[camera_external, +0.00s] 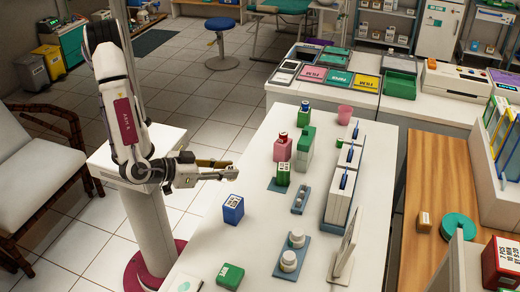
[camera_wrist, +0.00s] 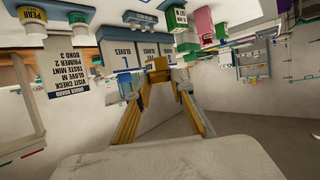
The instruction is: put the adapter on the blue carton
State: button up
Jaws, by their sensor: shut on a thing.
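The blue carton (camera_external: 233,210) stands upright on the white table near its left edge, with a pale printed label. My gripper (camera_external: 228,170) is above the table's left edge, above and slightly behind the carton in the external view. In the wrist view, my gripper (camera_wrist: 158,75) has its long yellow fingers closing in on a small tan piece, the adapter (camera_wrist: 157,65), held between the tips. The adapter is too small to make out in the external view. I cannot pick out the blue carton for sure in the wrist view.
A green carton (camera_external: 230,276) lies nearer the front. White upright boxes (camera_external: 343,180) stand farther right. The table around the blue carton is clear.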

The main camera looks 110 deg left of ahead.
jog(key=shift+f, duration=0.15)
send_over(229, 204)
jog(key=shift+f, duration=2.8)
jog(key=shift+f, duration=2.05)
jog(key=shift+f, duration=0.15)
jog(key=o, duration=1.1)
